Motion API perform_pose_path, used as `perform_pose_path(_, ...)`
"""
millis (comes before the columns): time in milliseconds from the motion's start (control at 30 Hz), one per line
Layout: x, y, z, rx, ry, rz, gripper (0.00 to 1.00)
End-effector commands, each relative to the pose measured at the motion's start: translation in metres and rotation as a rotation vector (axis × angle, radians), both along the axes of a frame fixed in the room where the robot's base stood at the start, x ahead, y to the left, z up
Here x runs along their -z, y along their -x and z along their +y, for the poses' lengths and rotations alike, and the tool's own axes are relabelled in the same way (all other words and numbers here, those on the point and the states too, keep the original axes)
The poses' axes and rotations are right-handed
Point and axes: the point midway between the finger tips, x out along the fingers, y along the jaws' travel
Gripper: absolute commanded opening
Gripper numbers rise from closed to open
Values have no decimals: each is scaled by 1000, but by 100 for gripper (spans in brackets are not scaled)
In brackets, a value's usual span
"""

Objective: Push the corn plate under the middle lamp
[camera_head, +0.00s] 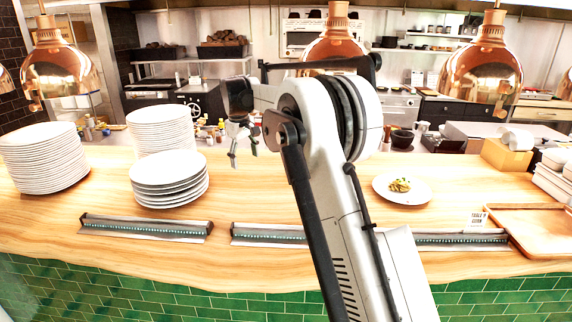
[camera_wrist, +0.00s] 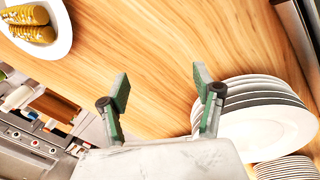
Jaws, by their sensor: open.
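The corn plate (camera_wrist: 66,36) is white and holds two pieces of corn (camera_wrist: 28,24); it lies at the top left of the wrist view, cut off by the frame. I cannot make it out in the head view, where my arm covers the middle of the counter. The middle copper lamp (camera_head: 331,46) hangs above the counter, partly behind my arm. My gripper (camera_head: 243,158) is open and empty, fingers pointing down, above the counter right of the plate stacks. In the wrist view the gripper (camera_wrist: 162,84) is apart from the corn plate.
Plate stacks stand at left (camera_head: 45,160), in the middle left (camera_head: 168,183) and behind it (camera_head: 160,130). A pasta plate (camera_head: 420,190) is right of my arm. Metal strips (camera_head: 145,228) line the front. A wooden tray (camera_head: 535,232) is far right. Bare wood (camera_wrist: 165,35) separates corn plate and stacks.

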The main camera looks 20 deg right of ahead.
Motion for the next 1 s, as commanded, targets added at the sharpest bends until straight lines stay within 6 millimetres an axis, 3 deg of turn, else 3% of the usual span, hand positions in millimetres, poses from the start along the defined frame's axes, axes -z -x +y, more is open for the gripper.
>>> perform_pose_path(700,54,-20,-123,1228,39,-227,64)
perform_pose_path(1000,71,-22,-163,1632,34,-357,64)
